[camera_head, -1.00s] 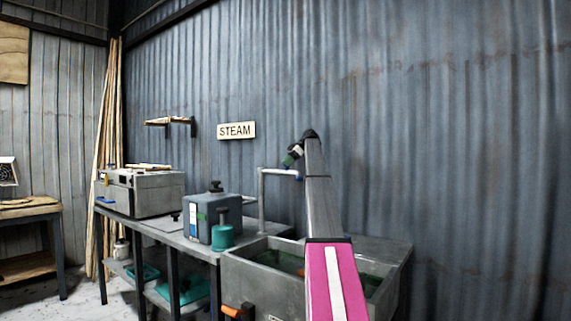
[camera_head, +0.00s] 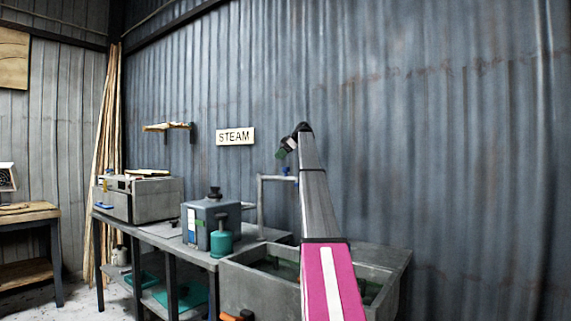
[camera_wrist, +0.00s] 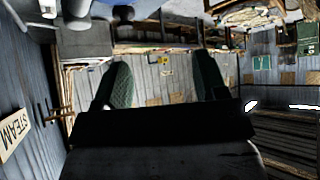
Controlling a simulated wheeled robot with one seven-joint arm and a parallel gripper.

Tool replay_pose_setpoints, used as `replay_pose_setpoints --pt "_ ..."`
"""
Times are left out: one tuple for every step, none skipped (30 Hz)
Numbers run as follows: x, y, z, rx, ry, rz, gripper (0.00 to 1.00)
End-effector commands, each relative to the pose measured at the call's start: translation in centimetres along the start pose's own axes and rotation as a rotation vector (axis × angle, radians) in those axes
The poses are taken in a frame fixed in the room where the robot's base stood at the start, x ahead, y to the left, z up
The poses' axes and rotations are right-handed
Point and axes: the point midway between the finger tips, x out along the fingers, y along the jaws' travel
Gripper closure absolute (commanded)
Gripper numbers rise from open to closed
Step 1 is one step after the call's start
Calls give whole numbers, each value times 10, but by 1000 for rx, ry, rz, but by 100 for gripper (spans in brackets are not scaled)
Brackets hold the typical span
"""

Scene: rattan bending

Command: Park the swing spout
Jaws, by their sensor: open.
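The swing spout (camera_head: 261,205) is a grey pipe rising at the back left of the sink. Its top bends to the right, and a small blue part (camera_head: 286,171) shows on that top run. The right end of the run meets my arm in the picture, so its tip is hidden. My gripper (camera_head: 282,152) is above the top run and looks apart from it. In the wrist view my gripper's two dark green fingers (camera_wrist: 160,85) are spread with nothing between them.
The grey sink (camera_head: 240,285) stands below my arm. To its left a bench holds a grey-blue tank (camera_head: 205,222), a teal canister (camera_head: 221,240) and a grey box (camera_head: 150,198). A STEAM sign (camera_head: 235,136) hangs on the corrugated wall. The wall to the right is bare.

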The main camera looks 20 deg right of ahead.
Motion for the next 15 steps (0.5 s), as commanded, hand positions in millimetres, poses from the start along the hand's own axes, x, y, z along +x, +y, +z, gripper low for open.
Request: replay_pose_setpoints --pt "3 -5 -12 -2 0 -1 34" --pt "4 -8 -18 -2 0 -2 34" --pt "6 -10 -26 -3 0 -2 34" --pt "7 -13 -32 -3 0 -2 34" --pt "8 -15 -37 -2 0 -2 34" --pt "9 -17 -44 -2 0 -2 34" --pt "10 -19 -48 -1 0 -3 34" --pt "12 -21 -53 -2 0 -3 34" --pt "13 -23 -59 -2 0 -3 34" --pt "14 -24 -63 -2 0 -3 34" --pt "14 -25 -66 -2 0 -2 34" --pt "14 -27 -70 -1 0 -2 34" --pt "15 -28 -73 -1 0 -2 34" --pt "15 -29 -75 0 0 -2 34" --pt "16 -30 -78 0 0 -2 34"
